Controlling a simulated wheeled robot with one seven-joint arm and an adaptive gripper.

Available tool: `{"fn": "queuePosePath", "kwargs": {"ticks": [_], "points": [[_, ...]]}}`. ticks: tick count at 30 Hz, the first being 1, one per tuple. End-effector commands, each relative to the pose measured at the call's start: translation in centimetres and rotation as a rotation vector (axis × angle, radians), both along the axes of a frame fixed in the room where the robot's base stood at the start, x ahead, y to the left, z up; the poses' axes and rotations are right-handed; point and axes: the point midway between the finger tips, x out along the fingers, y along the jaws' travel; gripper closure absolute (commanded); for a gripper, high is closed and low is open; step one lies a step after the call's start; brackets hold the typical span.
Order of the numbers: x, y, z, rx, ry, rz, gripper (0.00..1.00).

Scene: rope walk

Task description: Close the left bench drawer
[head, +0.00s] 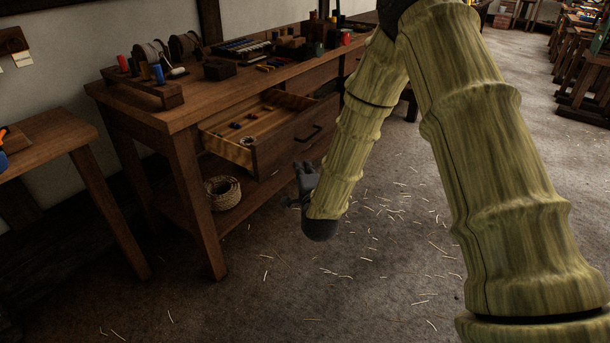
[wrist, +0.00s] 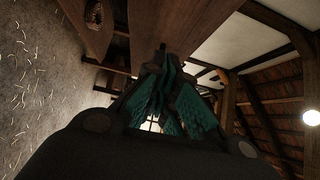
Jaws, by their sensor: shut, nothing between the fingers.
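The left bench drawer (head: 270,150) is pulled well out of the wooden workbench (head: 180,118) in the head view. Its front panel carries a dark bar handle (head: 308,133), and a few small items lie inside it. My gripper (head: 304,168) is just in front of and below the lower edge of the drawer front, with its fingers pointing up. I cannot tell whether it touches the drawer. In the wrist view the teal-padded fingers (wrist: 168,95) are together and hold nothing. The drawer is hard to make out in that view.
A rope coil (head: 222,192) sits on the bench's lower shelf and also shows in the wrist view (wrist: 93,14). Spools (head: 150,54) and tools crowd the benchtop. A small table (head: 45,133) stands at left. The straw-strewn floor (head: 385,225) is open in front.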

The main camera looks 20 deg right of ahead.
Motion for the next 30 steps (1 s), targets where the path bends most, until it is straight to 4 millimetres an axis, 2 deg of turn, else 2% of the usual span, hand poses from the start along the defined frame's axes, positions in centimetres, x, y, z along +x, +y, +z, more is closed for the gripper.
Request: {"fn": "queuePosePath", "kwargs": {"ticks": [8,12,19,30], "points": [[4.7,-0.5,0.0,-0.002,-0.002,0.001,1.0],[6.2,0.6,0.0,-0.001,-0.002,0.003,1.0],[7.7,1.7,0.0,-0.001,-0.001,0.002,1.0],[8.0,1.9,0.0,0.0,0.001,0.001,1.0]]}}
